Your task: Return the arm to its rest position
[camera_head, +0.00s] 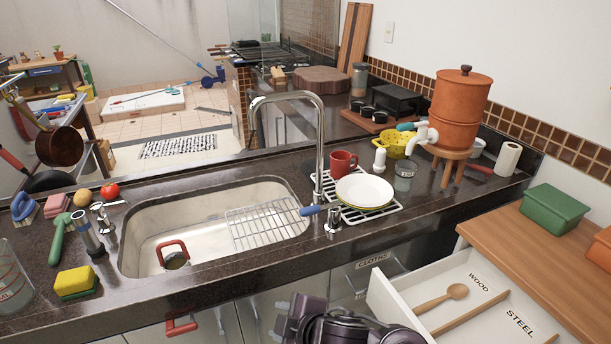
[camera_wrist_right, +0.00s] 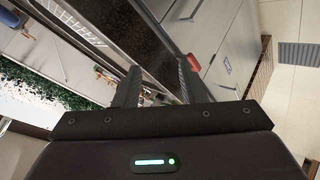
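My right gripper (camera_wrist_right: 160,82) shows in the right wrist view with its two dark fingers apart and nothing between them. In the head view, dark parts of my right arm and gripper (camera_head: 297,322) show at the bottom edge, in front of the cabinet doors below the sink. The fingertips are hard to make out there. My left arm and gripper are not in view. A wooden spoon (camera_head: 442,298) lies in the open white drawer (camera_head: 390,312), in the section labelled WOOD. The STEEL section looks empty where it shows.
The open drawer juts out right of my right arm. The sink (camera_head: 150,232) has a metal rack (camera_head: 268,226) and a tall faucet (camera_head: 320,140). A white plate (camera_head: 364,191) and red mug (camera_head: 343,162) stand beside it. A red door handle (camera_head: 181,326) sticks out below the counter.

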